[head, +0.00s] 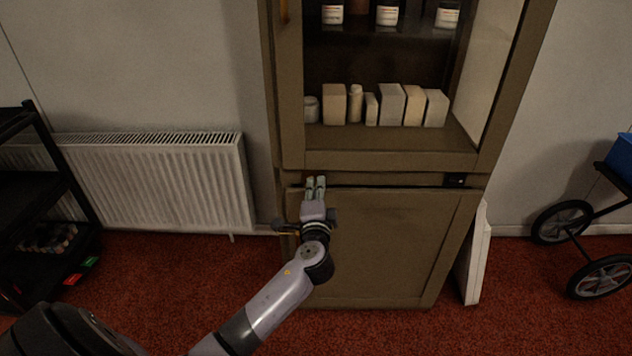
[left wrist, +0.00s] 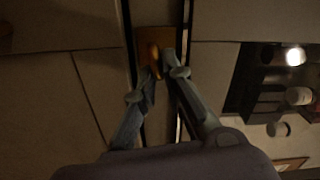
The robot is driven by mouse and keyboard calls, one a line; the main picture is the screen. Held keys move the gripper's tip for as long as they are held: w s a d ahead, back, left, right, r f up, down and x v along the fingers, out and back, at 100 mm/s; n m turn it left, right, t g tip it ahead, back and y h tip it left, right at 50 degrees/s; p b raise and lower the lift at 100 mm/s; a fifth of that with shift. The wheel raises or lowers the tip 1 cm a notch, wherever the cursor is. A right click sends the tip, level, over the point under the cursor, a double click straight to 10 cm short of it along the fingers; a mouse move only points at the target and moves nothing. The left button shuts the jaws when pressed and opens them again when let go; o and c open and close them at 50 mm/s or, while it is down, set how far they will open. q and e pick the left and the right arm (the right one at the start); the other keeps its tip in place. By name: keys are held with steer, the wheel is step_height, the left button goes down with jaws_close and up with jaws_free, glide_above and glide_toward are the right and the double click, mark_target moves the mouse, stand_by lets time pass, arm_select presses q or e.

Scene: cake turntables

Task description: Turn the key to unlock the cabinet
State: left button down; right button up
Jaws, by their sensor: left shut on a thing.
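The cabinet (head: 390,245) is brown wood, with a glazed upper part and a closed-looking solid lower door. My left gripper (head: 315,183) is at the rail between the two parts, near the left side. In the left wrist view the left gripper (left wrist: 163,66) is shut on a small orange-brown key (left wrist: 153,52) in front of a brown plate (left wrist: 160,37). The fingers hide part of the key. In the head view the key is hidden behind the gripper. My right gripper is out of view.
White boxes (head: 391,104) and jars (head: 387,14) stand on the cabinet's shelves. A white radiator (head: 160,180) and a black shelf (head: 30,190) are to the left. A wheeled cart (head: 590,230) is to the right. Red carpet (head: 190,275) lies clear in front.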

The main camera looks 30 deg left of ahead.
arm_select(q)
steer(key=shift+d+f+m+p, duration=0.15)
steer(key=shift+m+p, duration=0.4)
steer(key=shift+m, duration=0.55)
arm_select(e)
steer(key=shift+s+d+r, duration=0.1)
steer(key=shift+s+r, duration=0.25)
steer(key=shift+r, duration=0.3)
arm_select(q)
steer(key=c, duration=1.7)
jaws_free()
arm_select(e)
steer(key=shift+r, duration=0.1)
arm_select(q)
steer(key=v, duration=1.2)
